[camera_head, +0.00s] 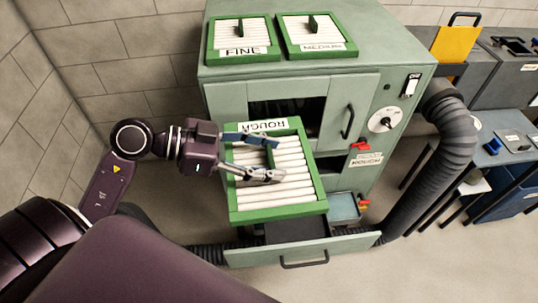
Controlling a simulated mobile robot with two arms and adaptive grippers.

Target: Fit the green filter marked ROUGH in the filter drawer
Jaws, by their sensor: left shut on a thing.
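The green filter marked ROUGH (280,213) has a green frame and white pleats. Its label is at the far edge and reads upside down. My left gripper (270,158) reaches over it from the left and is shut on the upright green tab in its middle. The filter is over the open bottom drawer (345,247) of the pale green cabinet and hides most of the inside. Whether it touches the drawer or cabinet I cannot tell. My right gripper is out of view.
The FINE filter (238,55) and the MEDIUM filter (325,49) lie on top of the cabinet (370,45). A dark ribbed hose (447,150) curves down its right side. Dark benches stand at the right. The floor ahead of the drawer is clear.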

